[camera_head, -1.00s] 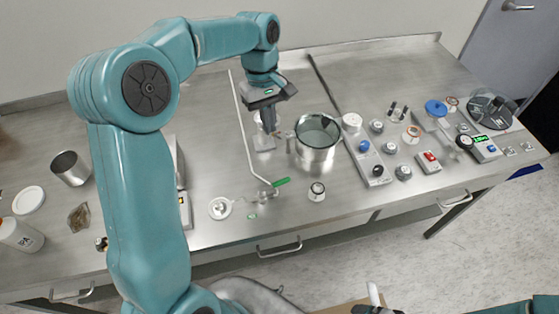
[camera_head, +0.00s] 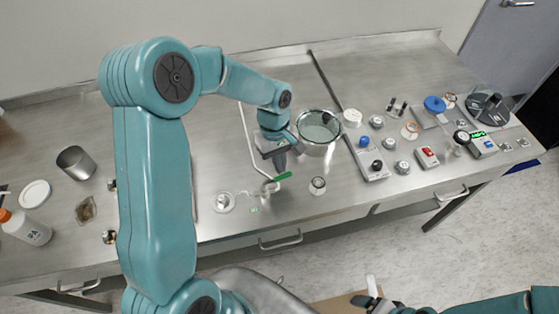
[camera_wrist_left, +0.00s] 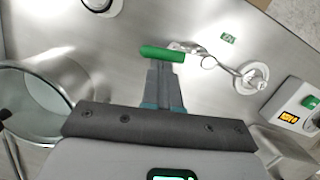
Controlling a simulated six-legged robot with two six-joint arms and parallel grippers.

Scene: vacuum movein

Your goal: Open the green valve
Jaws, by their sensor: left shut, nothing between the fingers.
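The green valve handle (camera_head: 283,177) sits on a thin metal pipe on the bench, near the front edge. In the left wrist view the green handle (camera_wrist_left: 176,53) lies across the picture right at my fingertips. My left gripper (camera_head: 280,168) points down just behind the handle, shut and empty. In the wrist view its fingers (camera_wrist_left: 164,63) are together and overlap the handle's near edge; I cannot tell whether they touch it. My right gripper (camera_head: 372,291) shows only partly at the bottom edge, far from the valve, and its jaws are unclear.
A glass-topped steel vessel (camera_head: 318,130) stands close to the right of my left gripper. A small round jar (camera_head: 318,185) is right of the valve, and a white round fitting (camera_head: 223,202) is left of it. A control box (camera_head: 368,160) stands further right.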

